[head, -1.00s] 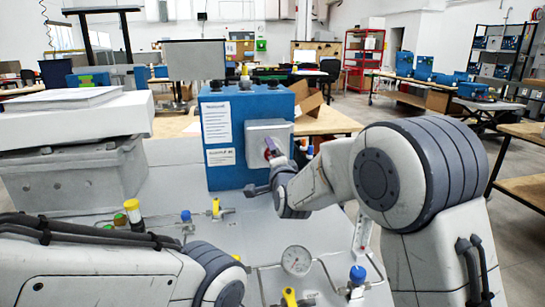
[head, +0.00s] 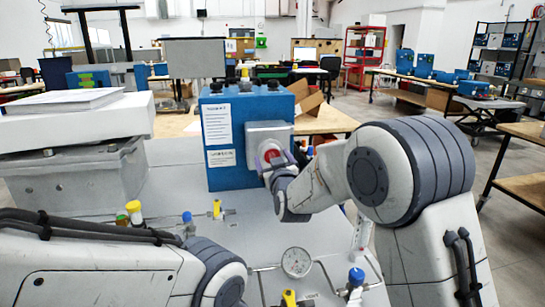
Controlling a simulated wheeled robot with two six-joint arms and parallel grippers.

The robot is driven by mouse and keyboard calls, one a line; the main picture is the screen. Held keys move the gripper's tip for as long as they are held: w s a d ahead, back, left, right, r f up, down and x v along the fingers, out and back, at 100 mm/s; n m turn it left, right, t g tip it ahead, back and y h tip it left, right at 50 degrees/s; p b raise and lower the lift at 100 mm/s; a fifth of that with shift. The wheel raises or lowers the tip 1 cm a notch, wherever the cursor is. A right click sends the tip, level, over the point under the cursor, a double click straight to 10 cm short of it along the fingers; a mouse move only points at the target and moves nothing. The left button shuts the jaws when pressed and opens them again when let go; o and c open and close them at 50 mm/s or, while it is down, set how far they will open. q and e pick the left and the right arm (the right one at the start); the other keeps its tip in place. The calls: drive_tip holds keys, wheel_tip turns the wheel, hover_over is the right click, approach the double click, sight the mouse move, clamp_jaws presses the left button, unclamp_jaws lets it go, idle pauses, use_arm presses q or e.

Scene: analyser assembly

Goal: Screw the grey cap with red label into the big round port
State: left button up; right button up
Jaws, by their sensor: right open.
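A blue analyser box (head: 237,180) stands on the grey worktop with a light grey square block (head: 258,131) on its front. A small round red face (head: 271,155) shows on that block, probably the red label of the cap. The grey of the cap and the port around it are too small or hidden to tell apart, so I cannot see how deep it sits. My right gripper (head: 271,163) is open, its fingertips right at the red face, partly covering it. My left arm crosses the bottom left, and its gripper is out of the picture.
Yellow and blue valves (head: 217,209), a pressure gauge (head: 296,262) and thin pipes stand on the worktop in front of the box. A grey case (head: 72,178) with a white slab on top is at left. An open cardboard box (head: 306,97) lies behind.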

drive_tip(key=n, duration=0.3)
drive_tip(key=shift+n, duration=0.4)
clamp_jaws()
drive_tip(key=m+b, duration=0.4)
drive_tip(key=m, duration=0.1)
drive_tip(key=m+b, duration=0.4)
drive_tip(key=m, duration=0.2)
drive_tip(key=m+b, duration=0.5)
drive_tip(key=m, duration=0.1)
drive_tip(key=shift+a+f, duration=0.1)
drive_tip(key=shift+a, duration=0.15)
